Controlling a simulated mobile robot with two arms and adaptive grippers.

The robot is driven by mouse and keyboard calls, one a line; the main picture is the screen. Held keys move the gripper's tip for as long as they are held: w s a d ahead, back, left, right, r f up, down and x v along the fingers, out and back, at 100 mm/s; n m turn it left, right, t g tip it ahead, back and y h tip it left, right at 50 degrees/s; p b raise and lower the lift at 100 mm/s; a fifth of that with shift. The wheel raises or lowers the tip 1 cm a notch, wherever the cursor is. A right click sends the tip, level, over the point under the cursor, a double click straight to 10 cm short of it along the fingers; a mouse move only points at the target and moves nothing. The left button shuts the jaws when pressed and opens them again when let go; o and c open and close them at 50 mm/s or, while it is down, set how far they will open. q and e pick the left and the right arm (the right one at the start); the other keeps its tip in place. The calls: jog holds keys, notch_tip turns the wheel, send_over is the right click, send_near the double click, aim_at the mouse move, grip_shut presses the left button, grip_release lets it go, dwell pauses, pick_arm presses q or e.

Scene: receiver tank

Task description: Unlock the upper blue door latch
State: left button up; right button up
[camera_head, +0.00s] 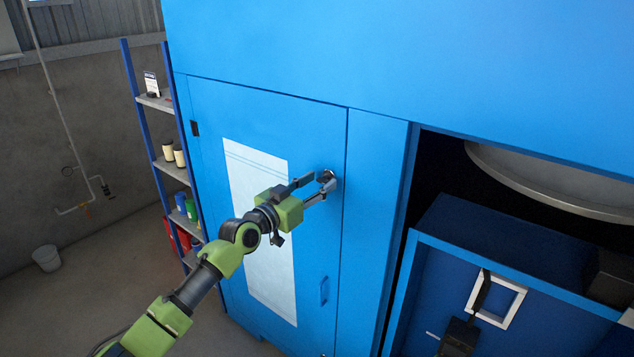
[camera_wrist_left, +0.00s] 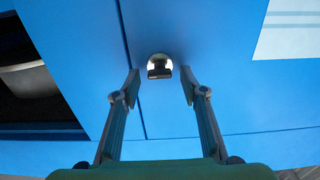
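The blue door (camera_head: 215,115) is closed in the head view, with a white sheet (camera_head: 262,230) on its face. The upper latch (camera_head: 327,177) is a small round metal fitting near the door's right edge. In the left wrist view the latch (camera_wrist_left: 159,66) shows as a bright disc with a dark knob. My left gripper (camera_head: 318,188) is at the latch. In the left wrist view its two fingers (camera_wrist_left: 160,84) are spread, one on each side of the latch, with visible gaps. My right gripper is not in view.
A blue handle (camera_head: 324,291) sits lower on the door. A shelf rack (camera_head: 170,168) with cans stands left of the cabinet. An open dark bay with a blue box (camera_head: 500,245) lies to the right. A white bucket (camera_head: 46,258) stands on the floor.

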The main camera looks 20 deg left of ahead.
pick_arm(q)
jog(key=c, duration=1.1)
jog(key=shift+c, duration=0.2)
